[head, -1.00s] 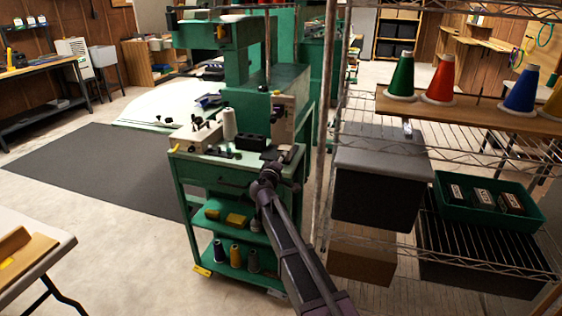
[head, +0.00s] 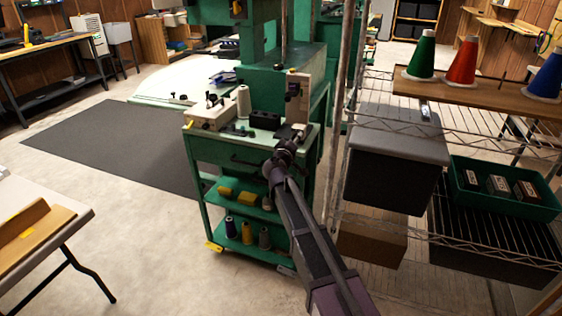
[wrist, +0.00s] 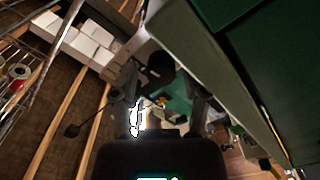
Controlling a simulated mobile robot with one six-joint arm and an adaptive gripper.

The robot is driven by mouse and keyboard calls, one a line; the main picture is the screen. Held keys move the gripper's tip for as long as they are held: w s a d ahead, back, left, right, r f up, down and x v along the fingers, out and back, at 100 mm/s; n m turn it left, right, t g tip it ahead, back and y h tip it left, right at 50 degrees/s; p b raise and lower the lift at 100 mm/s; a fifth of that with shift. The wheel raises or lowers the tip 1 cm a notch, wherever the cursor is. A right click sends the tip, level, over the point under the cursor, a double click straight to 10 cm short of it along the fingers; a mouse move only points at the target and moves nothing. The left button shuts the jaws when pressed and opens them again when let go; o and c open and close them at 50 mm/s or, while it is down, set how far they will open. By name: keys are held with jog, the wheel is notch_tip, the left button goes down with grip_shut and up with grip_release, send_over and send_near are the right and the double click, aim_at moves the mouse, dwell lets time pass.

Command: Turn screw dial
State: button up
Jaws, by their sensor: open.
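A beige upright panel (head: 303,88) stands at the right end of the green cart's top. It carries a small dark knob (head: 293,89) that looks like the screw dial. My gripper (head: 297,132) is at the cart's right front, just below and in front of the panel; its fingers are small and dark there. In the wrist view my gripper (wrist: 165,92) has its two fingers spread, with nothing held between them. A dark round knob-like thing (wrist: 160,64) shows just beyond the fingertips, apart from them as far as I can tell.
The green cart (head: 215,150) also holds a beige box with black knobs (head: 212,112), a white thread cone (head: 243,102) and a black block (head: 265,120). A wire rack with a grey-lidded bin (head: 398,135) stands close on the right.

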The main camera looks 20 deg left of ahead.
jog(key=m, duration=0.4)
jog(key=shift+f+m, duration=0.1)
jog(key=shift+m, duration=0.2)
jog(key=m, duration=0.4)
jog(key=shift+w, duration=0.1)
jog(key=s+a, duration=0.1)
jog(key=s, duration=1.3)
jog(key=shift+w+a, duration=0.1)
